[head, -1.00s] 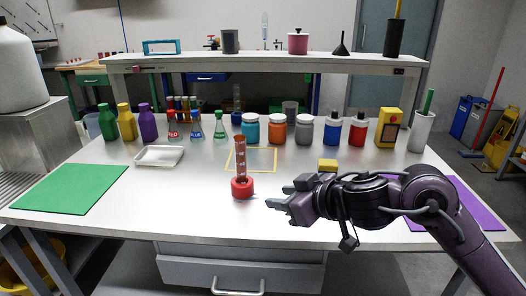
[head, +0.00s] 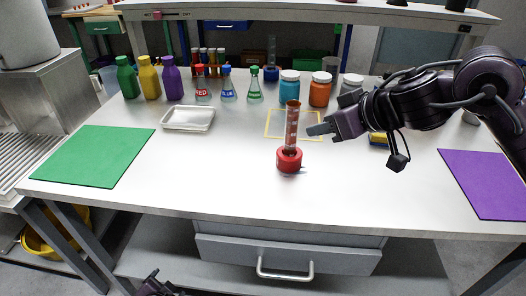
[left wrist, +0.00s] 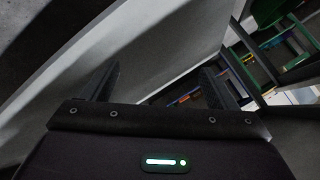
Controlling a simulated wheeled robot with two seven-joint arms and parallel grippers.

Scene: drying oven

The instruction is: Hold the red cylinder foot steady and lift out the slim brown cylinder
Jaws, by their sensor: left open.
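The red cylinder foot (head: 289,160) stands upright on the table's middle. A slim brown cylinder (head: 292,118) rises from it, with pale marks on its side; a clear tube seems to surround it. My right gripper (head: 316,130) is just right of the brown cylinder's upper part, its fingers pointing left. It looks apart from the cylinder; its finger gap is hard to see. My left gripper (left wrist: 155,85) is open and empty in the left wrist view, below the table. A dark part of my left arm shows at the head view's bottom edge.
A yellow outlined square (head: 270,125) lies behind the foot. A white tray (head: 188,118), flasks and bottles stand farther back. A green mat (head: 90,155) lies left, a purple mat (head: 487,183) right. The table front is clear. A drawer (head: 285,255) is below.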

